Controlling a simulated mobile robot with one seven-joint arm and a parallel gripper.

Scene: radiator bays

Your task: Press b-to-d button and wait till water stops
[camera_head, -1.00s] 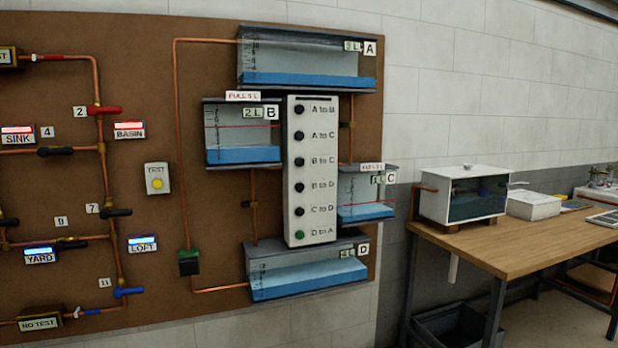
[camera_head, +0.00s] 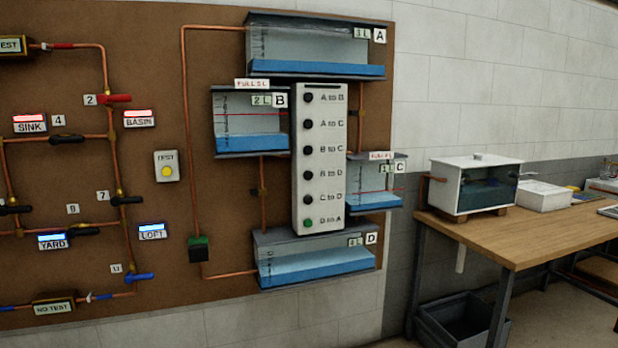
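The white button panel (camera_head: 298,215) hangs on the brown board between the tanks. Its "B to D" button (camera_head: 308,175) is dark, like those above and just below it; the "D to A" button (camera_head: 308,223) is green. Tank B (camera_head: 240,120), left of the panel, reads 2 L and holds blue water below a red line. Tank D (camera_head: 315,268), under the panel, holds blue water; its label is too blurred to read surely. Tank A (camera_head: 300,45) is above and tank C (camera_head: 375,190) is at right, both with some water. My gripper is not in view.
Copper pipes (camera_head: 187,120) with valves run across the board. A yellow TEST button (camera_head: 166,171) is left of the tanks. A wooden workbench (camera_head: 510,240) with a glass-fronted white box (camera_head: 472,187) stands at right, a dark bin (camera_head: 460,325) under it.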

